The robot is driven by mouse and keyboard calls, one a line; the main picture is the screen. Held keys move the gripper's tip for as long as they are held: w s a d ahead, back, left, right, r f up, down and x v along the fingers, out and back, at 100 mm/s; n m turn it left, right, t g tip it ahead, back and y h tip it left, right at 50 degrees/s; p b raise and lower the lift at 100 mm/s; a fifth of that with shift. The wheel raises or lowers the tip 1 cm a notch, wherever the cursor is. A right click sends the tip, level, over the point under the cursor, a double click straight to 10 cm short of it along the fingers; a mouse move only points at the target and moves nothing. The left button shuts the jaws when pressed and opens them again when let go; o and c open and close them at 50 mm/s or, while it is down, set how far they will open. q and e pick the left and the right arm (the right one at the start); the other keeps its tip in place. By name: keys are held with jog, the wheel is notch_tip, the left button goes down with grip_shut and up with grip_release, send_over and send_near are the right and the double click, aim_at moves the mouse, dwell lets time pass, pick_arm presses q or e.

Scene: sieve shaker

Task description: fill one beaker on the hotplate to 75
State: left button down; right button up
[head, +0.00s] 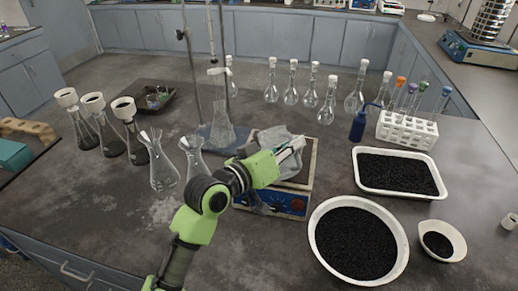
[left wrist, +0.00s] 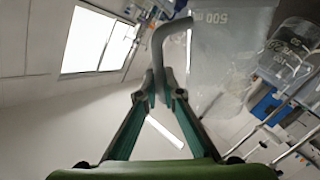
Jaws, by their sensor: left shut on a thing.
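My left gripper (head: 292,152) is shut on the curved handle of a translucent grey jug (head: 270,138). In the left wrist view the fingertips (left wrist: 160,95) close around the handle, and the jug (left wrist: 225,50) carries a "500" mark. The jug is over the hotplate (head: 298,205), a box with a blue front and a light top, largely covered by my arm and the jug. My right gripper is not in view.
Conical flasks (head: 163,172) stand left of the hotplate, and a stand with a clamped glass (head: 222,128) is behind it. White trays of black granules (head: 358,243) lie to the right. Several stoppered flasks (head: 292,90), a blue wash bottle (head: 358,127) and a tube rack (head: 407,130) are farther back.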

pick_arm(q)
jog(key=shift+s+d, duration=0.1)
jog(key=shift+s, duration=0.05)
jog(key=shift+s+d+f+m, duration=0.15)
jog(key=shift+f+m, duration=0.15)
jog(key=s+d+f+m+t, duration=0.1)
jog(key=s+d+f+m, duration=0.2)
jog(key=s+f+m, duration=0.1)
jog(key=shift+d+f+m+t, duration=0.15)
jog(key=shift+f+m+t, duration=0.25)
jog(key=shift+m, duration=0.5)
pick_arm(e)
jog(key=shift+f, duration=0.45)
